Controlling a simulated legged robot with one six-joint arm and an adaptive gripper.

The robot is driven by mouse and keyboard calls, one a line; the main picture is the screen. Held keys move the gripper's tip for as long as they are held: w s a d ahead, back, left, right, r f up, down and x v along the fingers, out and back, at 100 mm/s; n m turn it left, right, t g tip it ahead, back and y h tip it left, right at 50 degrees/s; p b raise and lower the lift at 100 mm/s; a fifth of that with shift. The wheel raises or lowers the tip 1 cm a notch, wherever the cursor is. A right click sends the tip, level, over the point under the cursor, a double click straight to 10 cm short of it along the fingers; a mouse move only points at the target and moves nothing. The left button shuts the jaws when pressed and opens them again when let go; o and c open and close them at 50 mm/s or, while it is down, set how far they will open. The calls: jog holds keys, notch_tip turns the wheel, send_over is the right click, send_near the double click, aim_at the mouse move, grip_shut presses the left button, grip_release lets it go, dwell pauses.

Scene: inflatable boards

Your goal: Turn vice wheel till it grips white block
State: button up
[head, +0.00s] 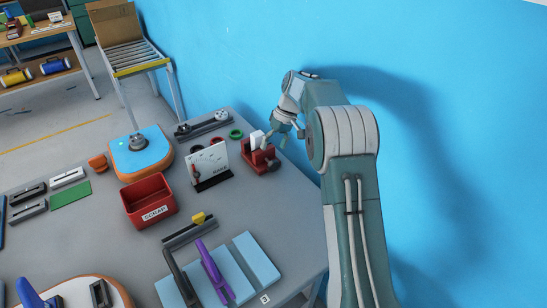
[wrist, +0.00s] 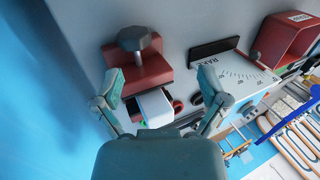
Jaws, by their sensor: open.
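The red vice (head: 262,160) stands on the grey table near the blue wall; it also shows in the wrist view (wrist: 152,72). Its wheel is a dark grey lobed knob (wrist: 133,39) at the far side of the vice in the wrist view. The white block (wrist: 155,106) sits at the vice's dark jaws and shows in the head view (head: 257,140). Whether both jaws touch it I cannot tell. My gripper (wrist: 161,82) is open and empty, its fingers spread either side of the block, apart from the wheel. In the head view my gripper (head: 284,130) is above the vice.
A white scale panel (head: 206,163) stands close beside the vice. The blue wall (head: 440,150) is close on the right.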

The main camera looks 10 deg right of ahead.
aim_at(276, 164)
jog(key=shift+r, duration=0.7)
notch_tip(276, 164, down, 10)
jog(key=t, duration=0.2)
jog(key=t+y, duration=0.1)
jog(key=t, duration=0.1)
jog(key=shift+s+d+r+m+t, duration=0.1)
jog(key=shift+s+r+m+t, duration=0.1)
jog(key=shift+m+t, duration=0.15)
jog(key=c, duration=1.1)
